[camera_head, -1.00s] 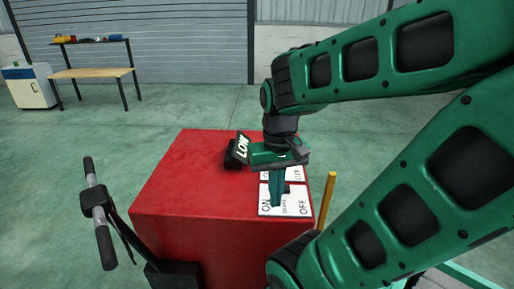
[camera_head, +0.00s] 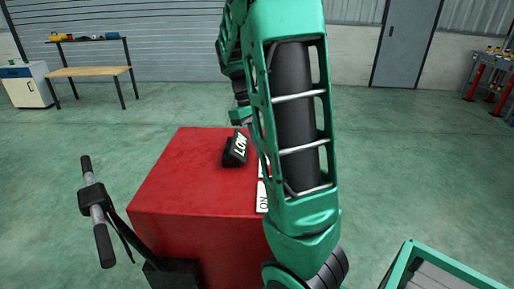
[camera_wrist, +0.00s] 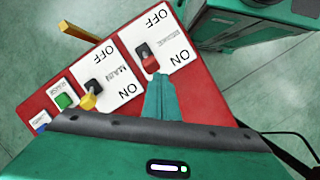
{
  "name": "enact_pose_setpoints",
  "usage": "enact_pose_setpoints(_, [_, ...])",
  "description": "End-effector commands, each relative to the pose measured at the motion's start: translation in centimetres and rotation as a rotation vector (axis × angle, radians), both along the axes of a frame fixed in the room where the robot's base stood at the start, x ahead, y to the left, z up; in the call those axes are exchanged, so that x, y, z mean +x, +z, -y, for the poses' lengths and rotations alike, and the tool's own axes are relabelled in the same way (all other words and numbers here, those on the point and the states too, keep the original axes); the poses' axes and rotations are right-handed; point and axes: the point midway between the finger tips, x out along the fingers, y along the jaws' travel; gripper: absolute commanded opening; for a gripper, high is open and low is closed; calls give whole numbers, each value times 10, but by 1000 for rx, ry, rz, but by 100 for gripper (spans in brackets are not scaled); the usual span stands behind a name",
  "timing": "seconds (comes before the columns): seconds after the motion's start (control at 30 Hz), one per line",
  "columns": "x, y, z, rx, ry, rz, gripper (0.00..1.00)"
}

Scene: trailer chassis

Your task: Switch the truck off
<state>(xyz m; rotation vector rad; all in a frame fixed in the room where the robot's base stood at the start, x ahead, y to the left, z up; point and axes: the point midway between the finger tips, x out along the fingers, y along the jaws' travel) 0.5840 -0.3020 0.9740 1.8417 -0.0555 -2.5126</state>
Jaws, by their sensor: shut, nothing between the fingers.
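The red control box (camera_head: 190,170) stands in the middle of the head view. In the wrist view its red top (camera_wrist: 205,95) carries two white ON/OFF plates. The left plate reads MAIN and has a black switch with a yellow tip (camera_wrist: 88,102). The right plate has a black switch with a red tip (camera_wrist: 150,64). Both tips appear on the ON side, though the tilted view makes their setting uncertain. My gripper (camera_wrist: 160,82) is shut and empty, its fingertips just below the red-tipped switch; contact cannot be told. My arm hides it and most plates in the head view.
A green button (camera_wrist: 64,100) is beside the MAIN plate, and a yellow post (camera_wrist: 78,31) rises at the box edge. A black handlebar (camera_head: 95,212) stands left of the box.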

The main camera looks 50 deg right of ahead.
Motion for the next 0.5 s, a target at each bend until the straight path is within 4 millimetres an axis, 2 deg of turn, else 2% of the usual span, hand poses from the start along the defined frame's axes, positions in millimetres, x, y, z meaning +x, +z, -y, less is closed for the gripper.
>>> enact_pose_setpoints(0.03, [14, -4, 8, -9, 40, -30, 0])
enact_pose_setpoints(0.23, [64, -16, 35, -36, 218, -139, 0])
enact_pose_setpoints(0.5, [132, -32, 56, -84, 474, -308, 0])
